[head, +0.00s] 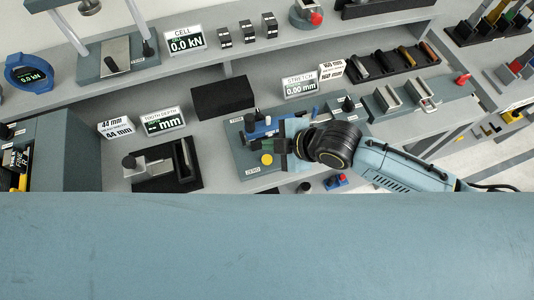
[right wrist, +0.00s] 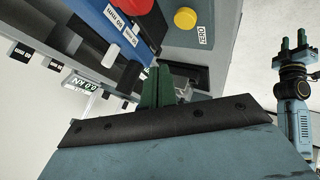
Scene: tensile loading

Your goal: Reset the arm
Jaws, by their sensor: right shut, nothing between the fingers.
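My right arm comes in from the right in the head view. Its gripper (head: 284,146) is over the blue-grey stretch fixture (head: 246,170), beside a blue part and a yellow button (head: 266,159). In the right wrist view its green fingers (right wrist: 158,84) are together and empty. The blue part (right wrist: 128,32), a red knob (right wrist: 134,5) and the yellow button (right wrist: 185,18) lie beyond them. I cannot tell whether the fingers touch the fixture. My left gripper (right wrist: 294,42) shows only at the right of the right wrist view, with its two green fingers apart.
A black block (head: 222,96), a tooth-depth display (head: 162,121) and a black tray (head: 188,172) stand left of the fixture. A stretch display (head: 300,84) and a dark rack (head: 378,63) stand behind. A large blue surface hides the lower part of the head view.

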